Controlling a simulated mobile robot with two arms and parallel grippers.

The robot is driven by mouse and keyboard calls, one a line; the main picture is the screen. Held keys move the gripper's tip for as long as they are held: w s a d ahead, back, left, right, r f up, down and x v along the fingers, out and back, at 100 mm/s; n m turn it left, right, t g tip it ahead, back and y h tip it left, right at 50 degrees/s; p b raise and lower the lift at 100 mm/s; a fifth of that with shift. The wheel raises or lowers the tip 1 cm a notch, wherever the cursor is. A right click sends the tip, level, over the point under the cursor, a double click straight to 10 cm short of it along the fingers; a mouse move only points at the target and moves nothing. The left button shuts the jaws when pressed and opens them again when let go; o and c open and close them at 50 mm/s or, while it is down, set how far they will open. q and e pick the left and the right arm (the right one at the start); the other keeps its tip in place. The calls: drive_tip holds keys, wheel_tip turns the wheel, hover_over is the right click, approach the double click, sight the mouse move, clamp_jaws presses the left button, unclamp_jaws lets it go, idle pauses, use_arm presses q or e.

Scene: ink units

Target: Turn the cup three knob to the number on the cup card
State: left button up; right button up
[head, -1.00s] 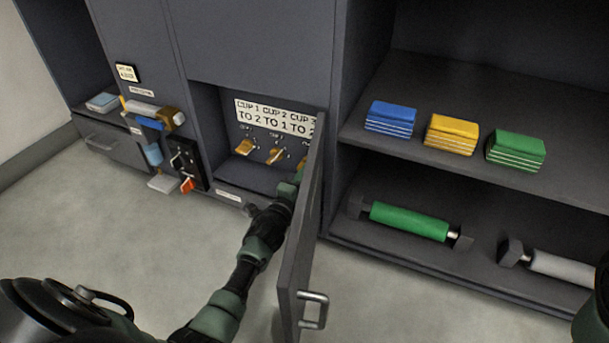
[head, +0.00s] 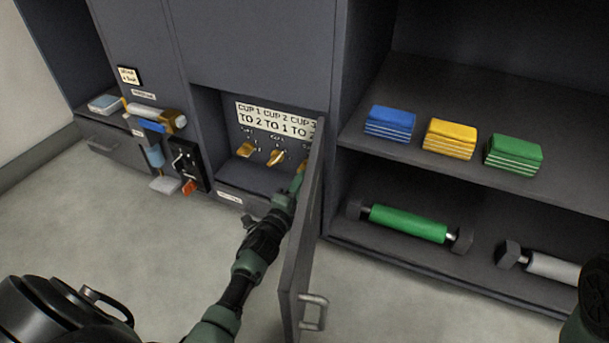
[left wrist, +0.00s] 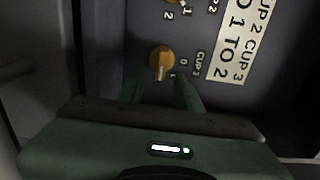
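The cup card (head: 276,118) on the back wall of the open compartment reads cup 1 to 2, cup 2 to 1, cup 3 to 2. Below it are three yellow knobs: cup one (head: 245,150), cup two (head: 276,157) and cup three (head: 302,166), the last partly hidden by my gripper and the door. In the left wrist view the cup three knob (left wrist: 162,60) shows beside its label, with its pale pointer toward the picture's bottom. My left gripper (left wrist: 160,92) is open, its fingertips just short of the knob, one to each side.
The open door (head: 303,235) stands close along the right of my left arm. A panel with a black plate and red lever (head: 188,187) is left of the compartment.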

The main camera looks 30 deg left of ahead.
use_arm(q)
drive_tip(key=shift+s+d+p, duration=0.15)
drive_tip(key=shift+s+p, duration=0.5)
drive_tip(key=shift+s, duration=1.65)
